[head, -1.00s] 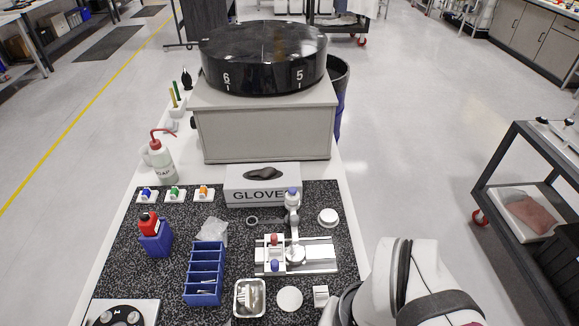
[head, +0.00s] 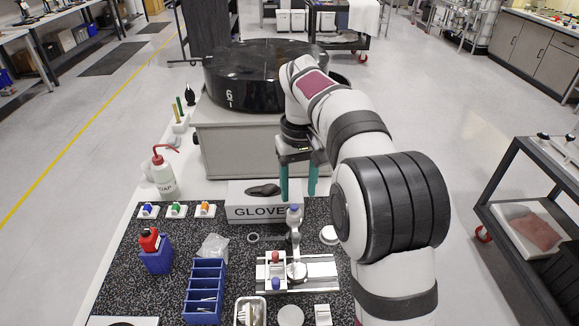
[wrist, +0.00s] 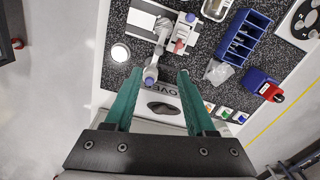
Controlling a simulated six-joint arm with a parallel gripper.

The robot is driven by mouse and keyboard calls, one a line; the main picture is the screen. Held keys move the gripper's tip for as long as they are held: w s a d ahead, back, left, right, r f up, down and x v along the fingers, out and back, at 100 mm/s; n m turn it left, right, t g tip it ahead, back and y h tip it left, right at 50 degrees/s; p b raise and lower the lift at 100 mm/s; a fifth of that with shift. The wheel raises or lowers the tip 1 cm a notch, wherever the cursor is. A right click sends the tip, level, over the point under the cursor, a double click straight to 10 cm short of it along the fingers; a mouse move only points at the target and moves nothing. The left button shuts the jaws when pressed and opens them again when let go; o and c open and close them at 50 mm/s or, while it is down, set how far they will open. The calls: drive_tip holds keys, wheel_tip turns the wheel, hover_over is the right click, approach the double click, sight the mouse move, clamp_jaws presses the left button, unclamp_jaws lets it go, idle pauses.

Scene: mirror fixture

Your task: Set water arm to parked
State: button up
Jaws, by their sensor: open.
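The mirror fixture (head: 325,270) is a silver plate on the speckled black mat. A pale grey swing arm (head: 293,238), likely the water arm, runs from a round pivot on the plate back toward the glove box. Its far end carries a blue-purple cap (head: 294,210). In the wrist view the cap (wrist: 149,80) shows between the teal fingertips, nearer the left one. A white block on the plate bears a red knob (head: 275,257) and a blue knob (head: 276,284). My gripper (head: 298,188) is open and empty, pointing down above the glove box, apart from the arm.
The glove box (head: 243,212) stands just behind the swing arm. A white round lid (head: 329,235) lies right of it. A blue divided bin (head: 206,280) and a plastic bag (head: 213,246) are to the left. A large black drum (head: 243,85) stands behind.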

sight(296, 234)
drive_tip(key=f, duration=1)
drive_tip(key=w+f, duration=0.1)
drive_tip(key=f, duration=0.5)
drive_tip(key=shift+a+f, duration=0.1)
clamp_jaws()
idle(0.6)
